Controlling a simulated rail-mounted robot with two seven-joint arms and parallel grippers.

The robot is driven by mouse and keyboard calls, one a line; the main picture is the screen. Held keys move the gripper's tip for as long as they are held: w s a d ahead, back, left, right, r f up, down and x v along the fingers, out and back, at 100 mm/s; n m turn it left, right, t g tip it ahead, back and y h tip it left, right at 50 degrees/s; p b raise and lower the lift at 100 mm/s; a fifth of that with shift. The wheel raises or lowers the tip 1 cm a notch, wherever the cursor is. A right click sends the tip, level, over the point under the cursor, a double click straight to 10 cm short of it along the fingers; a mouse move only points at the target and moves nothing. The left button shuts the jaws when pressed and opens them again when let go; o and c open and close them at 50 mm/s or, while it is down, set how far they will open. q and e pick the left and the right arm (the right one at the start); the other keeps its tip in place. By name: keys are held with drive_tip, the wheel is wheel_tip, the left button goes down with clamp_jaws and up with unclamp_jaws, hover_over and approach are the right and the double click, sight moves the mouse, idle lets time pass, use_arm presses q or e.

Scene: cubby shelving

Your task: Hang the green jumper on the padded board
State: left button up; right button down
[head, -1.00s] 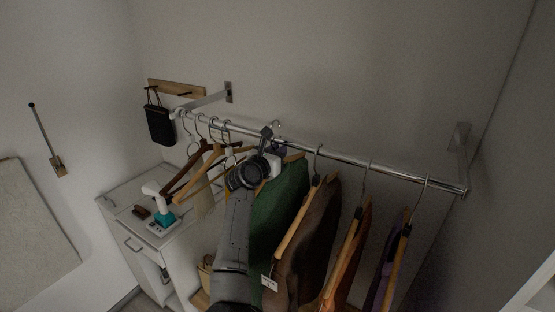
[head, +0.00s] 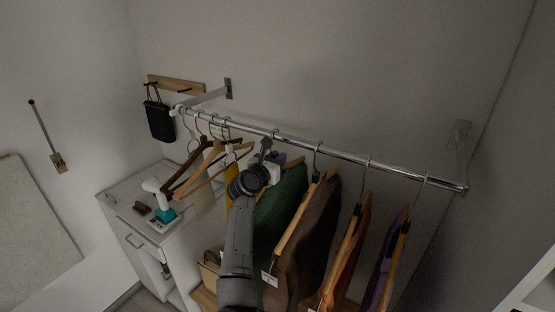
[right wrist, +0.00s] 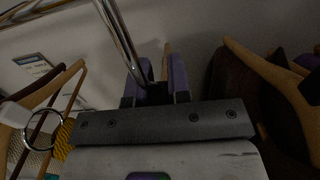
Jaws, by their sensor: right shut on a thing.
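The green jumper (head: 281,199) hangs on a wooden hanger from the metal rail (head: 330,152), left of a brown garment. My right gripper (head: 266,158) is at the top of this hanger, just below the rail. In the right wrist view its purple fingers (right wrist: 159,78) are shut on the hanger, close to the rail. The jumper itself cannot be made out in that view. A pale beige panel (head: 35,230), which looks like the padded board, is on the left wall, cut off by the picture's edge. My left gripper is out of view.
Brown (head: 314,222), orange (head: 347,250) and purple (head: 388,260) garments hang right of the jumper. A yellow garment (head: 232,181) and several wooden hangers (head: 192,178) crowd its left. A white cabinet (head: 126,235) carries small items. A black bag (head: 159,121) hangs from a peg board (head: 177,86).

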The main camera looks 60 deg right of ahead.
drive_tip(key=c, duration=1.1)
unclamp_jaws()
drive_tip(key=shift+r+p, duration=0.2)
drive_tip(key=shift+p, duration=0.4)
drive_tip(key=a+b, duration=0.2)
drive_tip(key=a, duration=0.1)
drive_tip(key=a+f+b, duration=0.1)
drive_tip(key=shift+w+a+b, duration=0.3)
drive_tip(key=shift+a, duration=0.1)
drive_tip(key=a, duration=0.2)
drive_tip(key=a+b, duration=0.1)
drive_tip(key=a, duration=0.1)
drive_tip(key=a+b, duration=0.1)
drive_tip(key=a, duration=0.2)
drive_tip(key=shift+w+a+r, duration=0.1)
drive_tip(key=shift+r, duration=0.15)
drive_tip(key=shift+a+r, duration=0.1)
drive_tip(key=shift+a, duration=0.8)
